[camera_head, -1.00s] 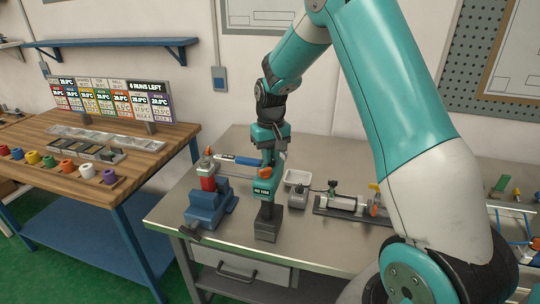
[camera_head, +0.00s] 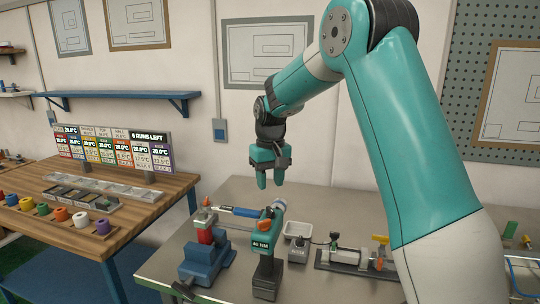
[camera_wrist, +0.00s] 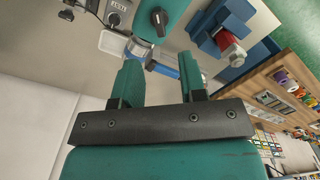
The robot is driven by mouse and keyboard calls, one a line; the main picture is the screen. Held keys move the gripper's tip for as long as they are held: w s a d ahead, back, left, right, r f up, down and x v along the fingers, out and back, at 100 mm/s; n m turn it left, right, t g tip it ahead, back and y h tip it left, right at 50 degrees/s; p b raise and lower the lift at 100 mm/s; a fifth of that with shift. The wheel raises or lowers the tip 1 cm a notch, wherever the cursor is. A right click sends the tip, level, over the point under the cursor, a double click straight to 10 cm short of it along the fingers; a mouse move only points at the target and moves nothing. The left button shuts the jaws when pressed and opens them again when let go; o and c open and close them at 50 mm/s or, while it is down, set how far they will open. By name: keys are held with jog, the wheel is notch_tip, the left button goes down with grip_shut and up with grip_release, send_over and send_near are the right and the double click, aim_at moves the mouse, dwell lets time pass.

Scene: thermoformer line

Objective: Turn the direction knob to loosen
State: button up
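The teal power tool (camera_head: 267,233) stands upright on its black base on the metal bench, with a small display on its side and a silver nose.
A blue vise (camera_head: 207,262) with a red part stands left of the tool, and a blue-handled tool (camera_head: 238,211) lies behind. A white tray (camera_head: 298,229) and a grey box (camera_head: 298,250) are to the right. A clamp fixture (camera_head: 345,256) stands farther right.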

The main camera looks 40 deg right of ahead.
notch_tip(320, 180, up, 10)
jog(key=b, duration=0.1)
jog(key=shift+f, duration=0.2)
jog(key=shift+s, duration=0.1)
jog(key=s+a+f+n+y+b, duration=0.1)
jog(key=s+a+f+n, duration=0.15)
jog(key=s+a, duration=0.45)
jog(key=s+a+f+n+b, duration=0.1)
jog(key=s+a+f+n, duration=0.2)
jog(key=a, duration=0.5)
jog(key=s+a+f+n+y, duration=0.1)
jog(key=s+a, duration=0.2)
jog(key=s, duration=0.3)
jog(key=s+a+f+n+y, duration=0.1)
jog(key=s+a+f, duration=0.1)
jog(key=s, duration=0.4)
jog(key=s+a+f+n+y+b, duration=0.1)
jog(key=s+a+f+n, duration=0.1)
jog(key=s+a, duration=0.2)
jog(key=s, duration=0.2)
jog(key=shift+s+a, duration=0.35)
